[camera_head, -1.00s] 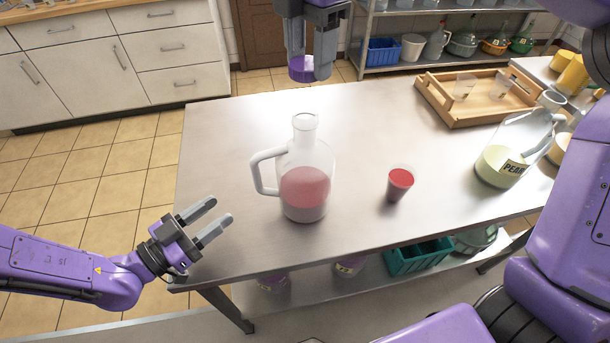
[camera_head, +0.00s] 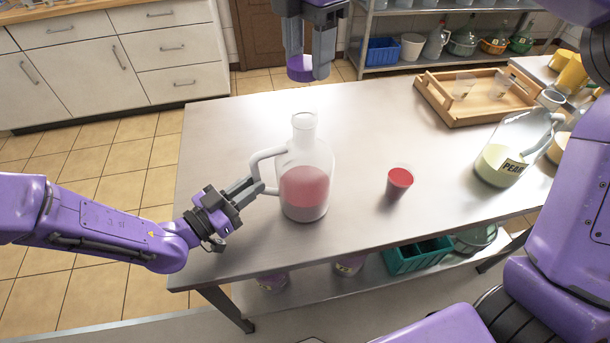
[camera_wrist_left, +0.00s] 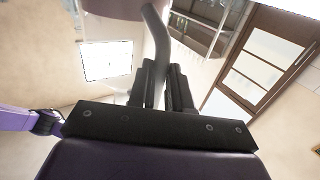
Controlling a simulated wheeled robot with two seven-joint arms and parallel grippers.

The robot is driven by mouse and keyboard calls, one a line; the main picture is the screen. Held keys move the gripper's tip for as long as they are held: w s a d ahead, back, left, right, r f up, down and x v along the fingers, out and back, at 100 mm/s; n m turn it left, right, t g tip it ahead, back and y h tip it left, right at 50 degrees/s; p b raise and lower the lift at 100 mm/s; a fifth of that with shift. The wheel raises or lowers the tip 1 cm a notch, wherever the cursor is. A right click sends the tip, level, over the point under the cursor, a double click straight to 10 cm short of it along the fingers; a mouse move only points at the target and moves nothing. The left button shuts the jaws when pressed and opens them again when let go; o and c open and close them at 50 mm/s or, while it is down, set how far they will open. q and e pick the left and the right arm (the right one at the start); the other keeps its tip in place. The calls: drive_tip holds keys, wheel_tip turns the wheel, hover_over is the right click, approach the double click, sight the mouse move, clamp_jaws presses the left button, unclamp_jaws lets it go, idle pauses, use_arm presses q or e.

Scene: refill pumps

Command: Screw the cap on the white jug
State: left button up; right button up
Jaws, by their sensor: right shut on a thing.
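The white jug (camera_head: 304,165), a clear jug with pink liquid and an open neck, stands upright on the table. Its pale handle (camera_head: 262,158) is on the left side. My left gripper (camera_head: 252,187) is at the lower handle, with its fingers either side of it. In the left wrist view the handle (camera_wrist_left: 157,40) runs down between the two close fingers (camera_wrist_left: 163,85); I cannot tell whether they press on it. My right gripper (camera_head: 309,68) is shut on the purple cap (camera_head: 299,69), above and behind the jug, apart from the neck.
A cup of red liquid (camera_head: 399,182) stands right of the jug on the steel table (camera_head: 225,130). A wooden tray (camera_head: 458,118) and a labelled jug of pale liquid (camera_head: 497,165) are further right. The table behind the jug is clear.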

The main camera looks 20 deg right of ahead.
sight(308, 82)
drive_tip(key=shift+f, duration=2.5)
drive_tip(key=shift+f, duration=0.15)
drive_tip(key=shift+f, duration=0.75)
drive_tip(key=shift+f, duration=0.55)
